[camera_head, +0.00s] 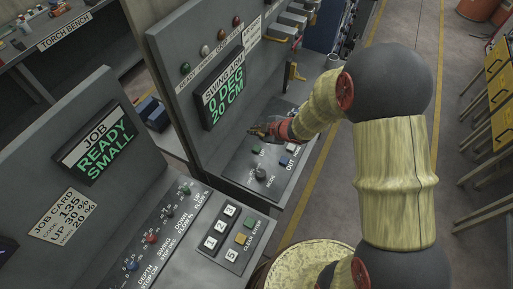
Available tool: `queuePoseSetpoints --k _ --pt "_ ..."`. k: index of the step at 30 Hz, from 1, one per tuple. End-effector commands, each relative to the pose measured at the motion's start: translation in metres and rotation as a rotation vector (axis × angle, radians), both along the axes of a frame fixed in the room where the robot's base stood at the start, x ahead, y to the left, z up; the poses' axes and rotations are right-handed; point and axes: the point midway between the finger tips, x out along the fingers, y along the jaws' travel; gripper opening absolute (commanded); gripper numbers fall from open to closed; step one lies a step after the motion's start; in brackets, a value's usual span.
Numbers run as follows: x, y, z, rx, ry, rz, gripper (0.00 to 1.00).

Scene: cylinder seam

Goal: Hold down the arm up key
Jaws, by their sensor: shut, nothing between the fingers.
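My gripper (253,131) is shut and empty, with its tips over the sloped key panel (236,165) of the swing arm console. The console's display (224,97) reads "0 DEG 20 CM". A green key (257,151) sits just below the gripper's tips in the picture; its label is too small to read. A blue key (285,160) beside the word "OUT" lies to the right, with a pale key (292,148) above it. A mode knob (261,173) stands nearer. I cannot tell which key is arm up, or whether the tips touch anything; part of the panel is hidden behind the gripper.
A second console (85,215) in front at the left shows "READY SMALL", with sliders and a number keypad (222,228). A round yellowish drum top (310,265) is at the bottom. A torch bench (65,35) stands behind at the left. Yellow drawers (500,120) stand at the right.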

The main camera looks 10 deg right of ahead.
Motion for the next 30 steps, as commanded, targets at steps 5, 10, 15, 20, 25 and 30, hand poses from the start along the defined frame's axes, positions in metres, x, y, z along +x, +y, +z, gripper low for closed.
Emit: queuePoseSetpoints --k 5,10,15,20,25,30 --pt "0.000 0.000 0.000 0.000 0.001 -0.001 0.00" --pt "0.000 0.000 -0.003 -0.001 0.001 -0.002 0.00" --pt "0.000 -0.001 -0.015 -0.001 0.001 -0.002 0.00" --pt "0.000 -0.001 -0.032 -0.001 0.002 -0.004 0.00" --pt "0.000 -0.001 -0.054 -0.001 0.002 -0.004 0.00" --pt "0.000 -0.001 -0.075 -0.001 0.002 -0.004 0.00"
